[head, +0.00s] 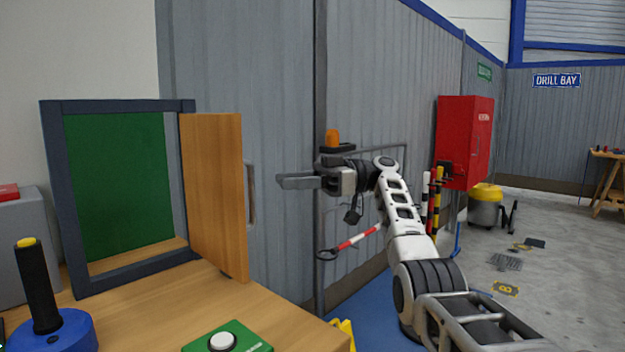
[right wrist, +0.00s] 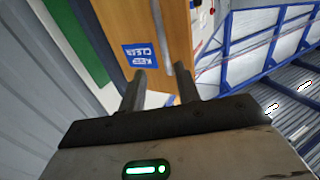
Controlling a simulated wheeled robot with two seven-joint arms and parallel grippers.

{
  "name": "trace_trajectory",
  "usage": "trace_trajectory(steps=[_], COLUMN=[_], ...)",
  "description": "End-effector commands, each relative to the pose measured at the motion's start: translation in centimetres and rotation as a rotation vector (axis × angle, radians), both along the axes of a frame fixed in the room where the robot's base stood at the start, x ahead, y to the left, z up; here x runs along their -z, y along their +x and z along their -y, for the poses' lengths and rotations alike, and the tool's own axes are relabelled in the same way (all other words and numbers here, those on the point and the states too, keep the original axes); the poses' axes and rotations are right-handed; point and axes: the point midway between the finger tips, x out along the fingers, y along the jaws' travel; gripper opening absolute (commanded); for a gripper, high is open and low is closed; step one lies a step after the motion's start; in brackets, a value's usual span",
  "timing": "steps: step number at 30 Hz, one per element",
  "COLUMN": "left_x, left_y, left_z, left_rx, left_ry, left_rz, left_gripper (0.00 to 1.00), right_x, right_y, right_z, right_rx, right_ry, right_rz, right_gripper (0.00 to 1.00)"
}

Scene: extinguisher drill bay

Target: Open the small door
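The small wooden door (head: 215,190) stands swung out from the right post of its dark blue frame (head: 120,105), so the green panel (head: 118,180) inside shows. A grey bar handle (head: 252,193) is on the door's right-hand face. My right gripper (head: 293,182) is to the right of the handle, with a gap between them in the head view. In the right wrist view its two fingers (right wrist: 161,82) are apart with nothing gripped. The door (right wrist: 130,25) and its handle (right wrist: 158,30) lie beyond them. My left gripper is not in view.
The frame stands on a wooden table (head: 165,300). A blue-based black stick (head: 40,290) and a green box with a white button (head: 225,342) are in front. A grey corrugated wall (head: 275,90) is behind the door. A red cabinet (head: 464,140) hangs farther right.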

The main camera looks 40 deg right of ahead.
Motion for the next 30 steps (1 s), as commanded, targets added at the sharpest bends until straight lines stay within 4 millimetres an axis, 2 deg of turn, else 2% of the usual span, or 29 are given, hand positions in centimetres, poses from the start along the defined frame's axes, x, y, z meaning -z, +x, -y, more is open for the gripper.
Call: trace_trajectory(steps=[3, 9, 30], left_x=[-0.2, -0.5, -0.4], left_y=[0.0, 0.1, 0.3], left_z=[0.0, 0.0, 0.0], left_rx=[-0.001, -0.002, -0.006], left_ry=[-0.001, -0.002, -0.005], left_rz=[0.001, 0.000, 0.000], left_gripper=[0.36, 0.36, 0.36], right_x=[-0.3, -0.2, -0.1], right_y=[-1.1, -1.9, -2.1], right_z=[2.3, 4.1, 4.5], right_rx=[0.003, 0.002, 0.000], right_ry=[0.003, 0.001, 0.000], right_rz=[0.000, 0.000, 0.001], right_gripper=[0.33, 0.33, 0.33])
